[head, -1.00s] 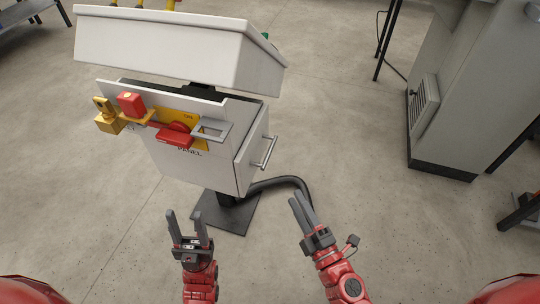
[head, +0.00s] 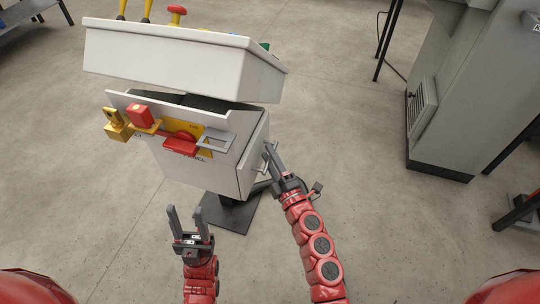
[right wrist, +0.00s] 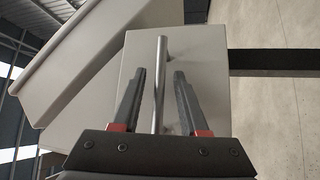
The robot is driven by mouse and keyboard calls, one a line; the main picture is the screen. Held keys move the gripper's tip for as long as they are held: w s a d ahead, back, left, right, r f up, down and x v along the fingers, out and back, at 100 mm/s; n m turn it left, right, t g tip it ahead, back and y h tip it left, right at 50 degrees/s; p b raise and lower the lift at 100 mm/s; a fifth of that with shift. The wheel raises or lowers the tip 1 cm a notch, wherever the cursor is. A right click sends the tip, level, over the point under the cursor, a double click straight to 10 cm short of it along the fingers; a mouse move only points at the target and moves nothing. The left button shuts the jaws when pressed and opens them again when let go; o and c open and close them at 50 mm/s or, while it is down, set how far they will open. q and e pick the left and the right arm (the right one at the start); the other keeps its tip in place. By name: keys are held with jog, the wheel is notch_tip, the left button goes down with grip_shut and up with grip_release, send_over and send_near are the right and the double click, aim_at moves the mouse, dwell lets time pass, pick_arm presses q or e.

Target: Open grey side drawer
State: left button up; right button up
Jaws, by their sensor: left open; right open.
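The grey side drawer (head: 253,152) is on the right side of the white control panel box. In the right wrist view its plain front (right wrist: 200,55) carries an upright metal bar handle (right wrist: 161,60). My right gripper (head: 270,151) is at the handle. In the right wrist view the open fingers of my right gripper (right wrist: 159,72) stand on either side of the bar, with gaps visible on both sides. In the head view the handle is largely hidden behind these fingers. My left gripper (head: 187,216) is open and empty, below and in front of the box.
The box front has a red lever (head: 181,143), a red block (head: 139,116) and a yellow padlock (head: 116,124). A sloped white console top (head: 180,55) overhangs it. A grey cabinet (head: 450,110) stands at right. The floor between is clear.

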grip_shut()
dwell(1.4)
